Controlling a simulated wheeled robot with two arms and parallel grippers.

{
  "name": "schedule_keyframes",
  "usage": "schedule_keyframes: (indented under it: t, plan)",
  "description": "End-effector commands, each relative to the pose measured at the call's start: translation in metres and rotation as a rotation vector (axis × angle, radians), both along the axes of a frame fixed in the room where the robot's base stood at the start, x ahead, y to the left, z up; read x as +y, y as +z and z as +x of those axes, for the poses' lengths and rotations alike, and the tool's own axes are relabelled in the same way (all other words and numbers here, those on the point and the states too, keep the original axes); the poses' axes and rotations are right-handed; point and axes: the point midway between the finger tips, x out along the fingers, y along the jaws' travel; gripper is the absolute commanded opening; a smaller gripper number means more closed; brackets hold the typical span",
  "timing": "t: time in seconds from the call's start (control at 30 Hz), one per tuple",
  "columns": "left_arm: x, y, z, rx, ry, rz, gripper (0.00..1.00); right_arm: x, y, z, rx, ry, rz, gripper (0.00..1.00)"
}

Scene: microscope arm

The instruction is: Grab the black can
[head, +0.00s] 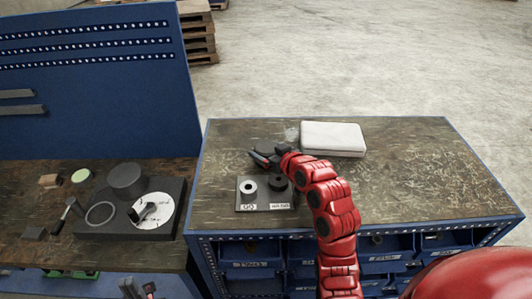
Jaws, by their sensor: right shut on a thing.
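A black can-like cylinder (127,180) stands on a black base (172,222) on the left bench. A shorter black round piece (278,184) sits on a small grey plate (250,207) on the right bench, partly behind my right arm. My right gripper (262,157) is just behind that plate, low over the bench. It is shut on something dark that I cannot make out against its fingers. My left gripper (138,287) shows at the bottom edge, in front of the left bench. Its fingers look apart and empty, and it is cut off by the picture.
A light ring-shaped piece (248,187) sits on the grey plate. A white box (333,138) lies behind my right arm. A white dial (155,214) is on the black base. A blue pegboard (90,80) rises behind the left bench. The bench's right side is clear.

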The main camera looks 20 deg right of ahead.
Motion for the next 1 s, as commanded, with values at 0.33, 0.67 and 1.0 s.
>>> schedule_keyframes:
  t: [0.33,0.67,1.0]
  plan:
    - [0.0,0.0,0.0,0.0,0.0,0.0,0.0,-0.001,-0.001,0.0,0.003,-0.001,-0.001,0.15]
    - [0.0,-0.003,0.0,0.0,0.0,0.0,0.0,-0.001,0.003,0.0,0.002,-0.002,-0.001,0.15]
    - [0.0,-0.027,0.0,0.0,0.0,0.0,0.0,-0.001,0.056,0.001,-0.009,0.0,-0.002,0.15]
